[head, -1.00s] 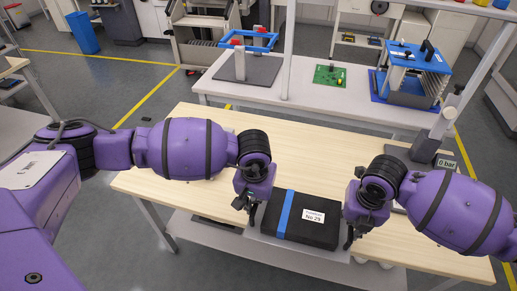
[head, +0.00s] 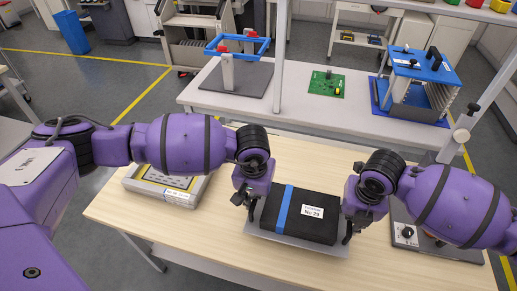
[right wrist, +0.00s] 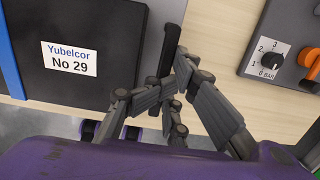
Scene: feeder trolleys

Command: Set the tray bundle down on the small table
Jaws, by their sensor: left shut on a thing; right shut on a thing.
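The tray bundle is a flat black box (head: 312,222) with a blue strap (head: 284,208) and a white "Yubelcor No 29" label, lying on a grey tray (head: 290,243). It is level between my two grippers, over the light wooden table (head: 165,232) near its front edge. I cannot tell whether it touches the top. My left gripper (head: 246,206) is shut on the bundle's left end; its fingertips are partly hidden. My right gripper (head: 347,232) is shut at the right end. In the right wrist view, its fingers (right wrist: 172,98) close at a dark upright handle (right wrist: 170,55).
A grey panelled box (head: 175,187) stands on the table's left, partly behind my left arm. A dial unit (head: 406,234) stands close to the right of my right gripper. A white bench (head: 300,108) behind holds a blue frame (head: 237,46), a green board (head: 326,84) and a blue fixture (head: 420,75).

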